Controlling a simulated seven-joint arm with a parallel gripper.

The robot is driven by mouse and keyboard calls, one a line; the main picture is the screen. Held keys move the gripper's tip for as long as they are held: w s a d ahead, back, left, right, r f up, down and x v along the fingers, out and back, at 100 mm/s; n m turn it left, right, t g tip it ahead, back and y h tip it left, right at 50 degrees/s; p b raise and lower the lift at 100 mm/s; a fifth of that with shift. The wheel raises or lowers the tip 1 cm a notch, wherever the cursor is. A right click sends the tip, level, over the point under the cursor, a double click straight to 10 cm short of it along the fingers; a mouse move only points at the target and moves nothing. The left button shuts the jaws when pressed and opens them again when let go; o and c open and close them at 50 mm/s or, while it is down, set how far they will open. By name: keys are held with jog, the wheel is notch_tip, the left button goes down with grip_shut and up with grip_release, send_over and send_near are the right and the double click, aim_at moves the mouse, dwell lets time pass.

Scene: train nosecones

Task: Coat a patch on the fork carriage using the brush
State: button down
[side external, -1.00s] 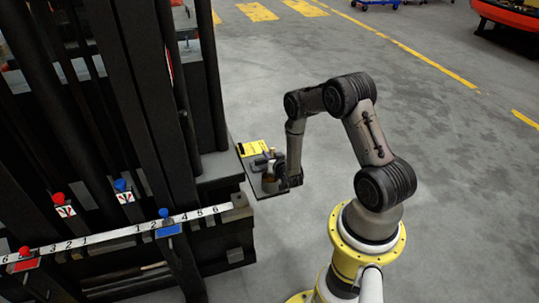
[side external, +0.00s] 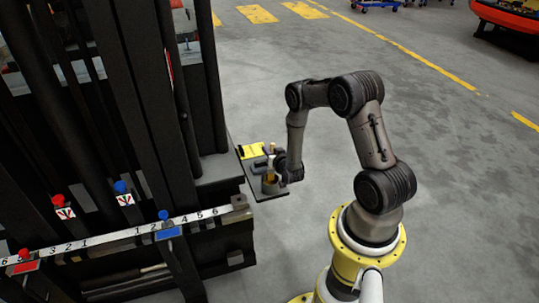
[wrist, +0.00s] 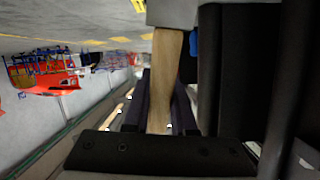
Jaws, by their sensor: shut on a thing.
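My gripper (side external: 281,161) is at the small dark shelf beside the mast in the side view. In the wrist view, my gripper (wrist: 165,118) is shut on the brush's wooden handle (wrist: 163,75). A grey block-like part (wrist: 172,12) is at the handle's far end. In the side view, the brush (side external: 270,164) is a small tan upright shape above a pot (side external: 270,185); I cannot tell if its tip is inside. The fork carriage (side external: 110,243) has a white numbered strip, with red (side external: 23,267) and blue (side external: 168,232) patches.
The shelf (side external: 272,196) also holds a yellow label (side external: 253,150) and small dark items. Tall black mast rails (side external: 150,130) stand close to its left. The grey floor (side external: 420,210) at right is open.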

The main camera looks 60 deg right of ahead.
aim_at(272, 145)
jog(key=shift+r, duration=1.8)
